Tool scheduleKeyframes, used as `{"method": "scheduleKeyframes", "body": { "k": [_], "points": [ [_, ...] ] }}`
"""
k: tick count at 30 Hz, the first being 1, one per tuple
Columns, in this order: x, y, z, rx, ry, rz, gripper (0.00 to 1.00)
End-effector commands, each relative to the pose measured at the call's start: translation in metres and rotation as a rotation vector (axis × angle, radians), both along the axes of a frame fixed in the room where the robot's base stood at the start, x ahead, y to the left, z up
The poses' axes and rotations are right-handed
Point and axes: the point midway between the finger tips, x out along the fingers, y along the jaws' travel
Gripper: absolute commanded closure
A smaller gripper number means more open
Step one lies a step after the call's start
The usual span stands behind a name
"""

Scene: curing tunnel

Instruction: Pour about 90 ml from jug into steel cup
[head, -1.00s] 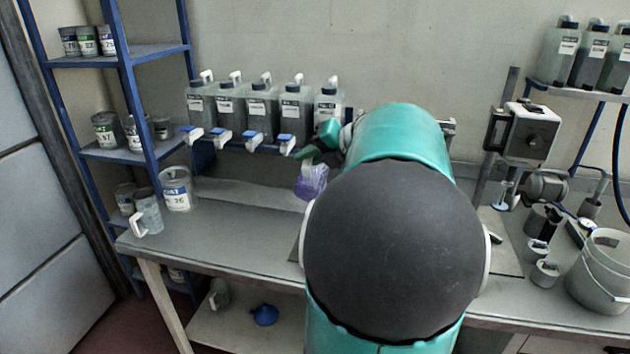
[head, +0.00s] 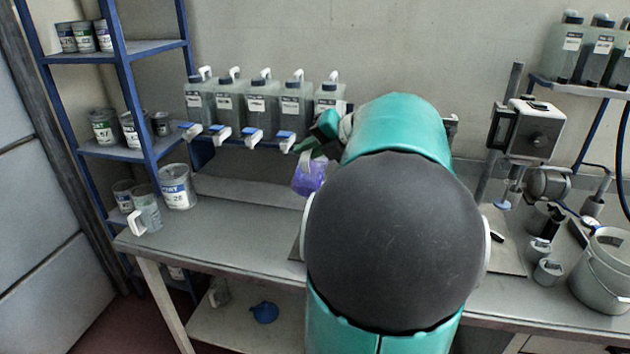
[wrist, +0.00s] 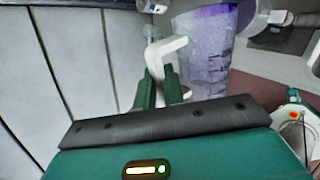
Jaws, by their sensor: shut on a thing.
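The jug (head: 309,178) is clear with a white handle and purple liquid in it. In the head view it is above the bench, just left of my arm, which hides part of it. In the wrist view the jug (wrist: 208,55) is beyond my fingers, and my gripper (wrist: 160,88) is shut on its handle (wrist: 163,52). In the head view my gripper (head: 322,140) shows only partly. I cannot pick out the steel cup for sure; my arm hides the middle of the bench. Small grey cups (head: 548,270) stand at the right.
Several jerrycans with taps (head: 262,102) stand behind the jug. A tin (head: 178,187) and another clear jug (head: 147,213) stand at the bench's left end. A bucket (head: 604,270) and a stand-mounted device (head: 528,130) are at the right. The bench left of the jug is clear.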

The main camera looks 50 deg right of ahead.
Motion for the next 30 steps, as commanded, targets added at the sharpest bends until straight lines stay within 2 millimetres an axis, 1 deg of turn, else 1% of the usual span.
{"method": "scheduleKeyframes", "body": {
  "k": [13, 30],
  "points": [
    [0.0057, 0.0072, 0.0007, -0.004, -0.002, 0.001, 1.0],
    [0.0075, 0.0083, 0.0033, 0.032, 0.014, 0.002, 1.0]
  ]
}}
